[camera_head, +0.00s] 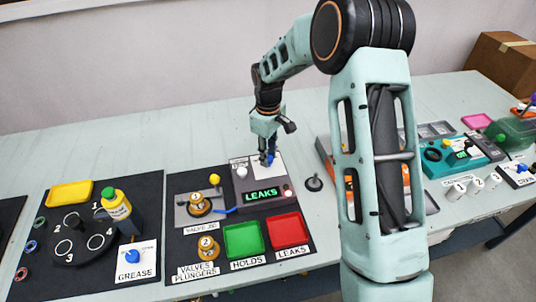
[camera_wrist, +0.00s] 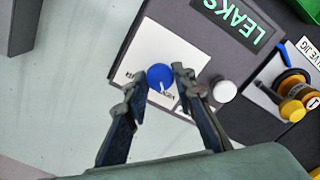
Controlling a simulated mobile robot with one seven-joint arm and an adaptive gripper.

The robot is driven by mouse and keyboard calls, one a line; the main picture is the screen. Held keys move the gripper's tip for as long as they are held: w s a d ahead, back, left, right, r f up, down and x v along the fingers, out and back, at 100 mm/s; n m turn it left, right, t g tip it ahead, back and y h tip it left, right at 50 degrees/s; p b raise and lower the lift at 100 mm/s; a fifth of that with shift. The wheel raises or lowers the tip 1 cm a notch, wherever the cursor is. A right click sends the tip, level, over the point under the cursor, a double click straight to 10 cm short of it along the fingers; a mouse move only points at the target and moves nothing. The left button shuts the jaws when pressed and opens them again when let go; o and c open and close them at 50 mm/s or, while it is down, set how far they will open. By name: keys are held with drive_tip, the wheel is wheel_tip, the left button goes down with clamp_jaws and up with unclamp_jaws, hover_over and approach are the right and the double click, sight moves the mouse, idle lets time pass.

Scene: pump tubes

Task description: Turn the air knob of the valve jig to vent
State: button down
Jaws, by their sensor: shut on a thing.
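The blue air knob (camera_wrist: 160,76) sits on a white label plate on the dark box with the green LEAKS display (camera_wrist: 244,24). A pale pointer mark on it faces the bottom of the wrist view, near small print that I cannot read for sure. My gripper (camera_wrist: 158,84) is shut on the knob, one finger on each side. In the head view my gripper (camera_head: 268,157) points down at the box's back right, and the blue knob (camera_head: 271,158) shows partly behind the fingers. The valve jig (camera_head: 182,215) stands left of the box, with a brass valve (camera_head: 200,204) on it.
A white knob (camera_wrist: 225,91) is close beside my gripper. A yellow knob (camera_head: 214,179) is on the jig. Green (camera_head: 244,240) and red (camera_head: 286,231) trays lie in front of the box. The table behind is clear.

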drive_tip(key=c, duration=1.6)
unclamp_jaws()
wheel_tip(320, 180, up, 12)
drive_tip(key=shift+r, duration=0.1)
